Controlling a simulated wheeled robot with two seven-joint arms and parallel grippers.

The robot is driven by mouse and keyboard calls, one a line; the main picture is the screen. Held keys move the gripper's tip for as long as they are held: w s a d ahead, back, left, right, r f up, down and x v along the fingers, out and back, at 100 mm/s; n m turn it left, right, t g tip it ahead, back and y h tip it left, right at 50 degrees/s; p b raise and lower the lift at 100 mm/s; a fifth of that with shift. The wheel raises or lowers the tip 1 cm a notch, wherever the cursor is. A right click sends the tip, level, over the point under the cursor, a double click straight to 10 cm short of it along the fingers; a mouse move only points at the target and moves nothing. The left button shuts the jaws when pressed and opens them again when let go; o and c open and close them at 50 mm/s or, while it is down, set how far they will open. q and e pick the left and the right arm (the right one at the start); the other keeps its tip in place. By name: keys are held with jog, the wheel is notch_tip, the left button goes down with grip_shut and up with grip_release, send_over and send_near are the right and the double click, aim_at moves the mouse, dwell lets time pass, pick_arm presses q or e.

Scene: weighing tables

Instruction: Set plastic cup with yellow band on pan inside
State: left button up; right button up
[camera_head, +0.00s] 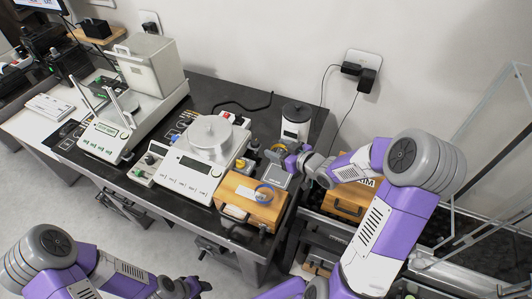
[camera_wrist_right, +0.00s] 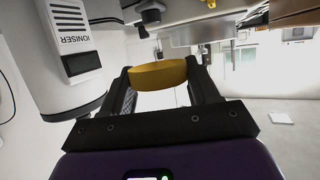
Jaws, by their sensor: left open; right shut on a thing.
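The plastic cup with the yellow band (camera_wrist_right: 160,75) shows in the right wrist view as a yellow band between my two dark fingers. My right gripper (camera_wrist_right: 160,88) is shut on it. In the head view my right gripper (camera_head: 279,153) is at the right end of the dark table, beside the white ioniser; the cup is small and unclear there. The middle balance has a round metal pan (camera_head: 210,136) in the open. My left gripper (camera_head: 201,285) is open and empty, low over the floor.
The ioniser (camera_head: 296,120) also stands close by in the right wrist view (camera_wrist_right: 75,45). Small bottles and blocks crowd the space right of the middle balance (camera_head: 187,174).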

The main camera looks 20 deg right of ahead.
notch_tip(320, 180, down, 4)
jog(key=shift+f+b, duration=0.15)
jog(key=shift+b, duration=0.65)
jog(key=shift+f+b, duration=0.8)
jog(key=shift+f, duration=1.9)
jog(key=shift+f, duration=0.1)
jog(key=o, duration=1.1)
